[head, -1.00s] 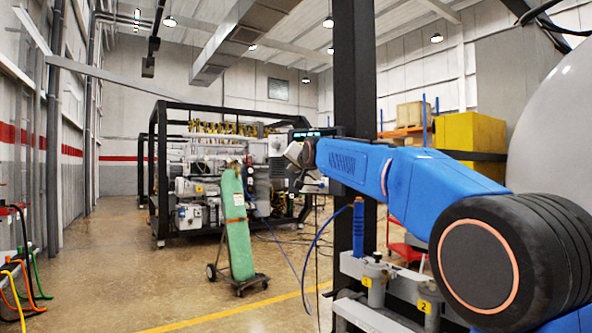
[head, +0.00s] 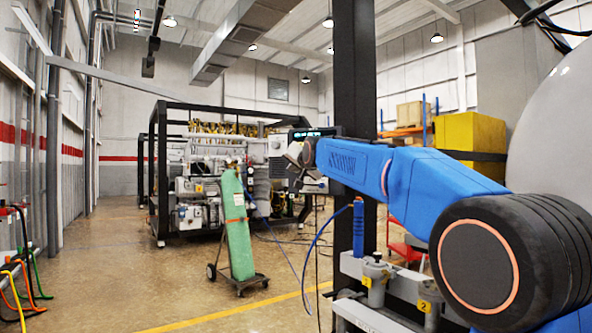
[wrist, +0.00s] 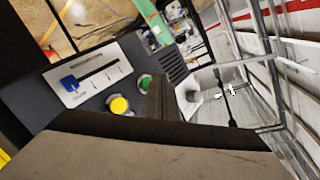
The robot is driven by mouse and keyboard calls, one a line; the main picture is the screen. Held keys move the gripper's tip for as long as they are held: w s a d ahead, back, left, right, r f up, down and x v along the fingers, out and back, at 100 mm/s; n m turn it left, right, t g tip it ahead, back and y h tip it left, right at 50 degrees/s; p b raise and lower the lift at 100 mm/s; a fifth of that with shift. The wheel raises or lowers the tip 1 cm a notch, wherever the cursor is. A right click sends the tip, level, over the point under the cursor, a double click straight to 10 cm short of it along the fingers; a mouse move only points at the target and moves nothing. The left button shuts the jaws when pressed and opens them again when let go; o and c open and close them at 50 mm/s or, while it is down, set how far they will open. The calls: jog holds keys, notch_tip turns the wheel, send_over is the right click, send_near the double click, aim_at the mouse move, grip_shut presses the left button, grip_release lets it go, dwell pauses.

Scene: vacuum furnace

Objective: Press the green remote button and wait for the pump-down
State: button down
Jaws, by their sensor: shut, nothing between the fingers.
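A dark control box (wrist: 95,75) fills the left and middle of the wrist view. On its face are a green button (wrist: 144,83), a yellow button (wrist: 118,104) and a pale plate with a blue lever (wrist: 70,84). My gripper (wrist: 163,90) is shut and empty. Its dark fingers reach over the box just right of the green button, which stays visible; I cannot tell if they touch the box. In the head view my gripper (head: 299,158) is small and far off, by a dark display with lit text (head: 312,133). The buttons cannot be seen there.
A green gas cylinder (head: 236,228) leans on a hand cart on the open floor. Behind it stands a black frame (head: 160,170) full of pump equipment. A dark post (head: 353,100) rises behind my arm. Cables hang beneath the box.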

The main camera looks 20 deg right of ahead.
jog(key=shift+w+d, duration=0.1)
dwell(0.3)
jog(key=shift+w+d, duration=0.2)
jog(key=shift+w+d, duration=0.25)
jog(key=shift+w, duration=0.05)
dwell(0.9)
jog(key=shift+s+a, duration=0.55)
jog(key=shift+s, duration=0.05)
dwell(0.4)
jog(key=shift+s+a, duration=1.7)
jog(key=shift+s, duration=0.15)
jog(key=shift+s+f, duration=0.1)
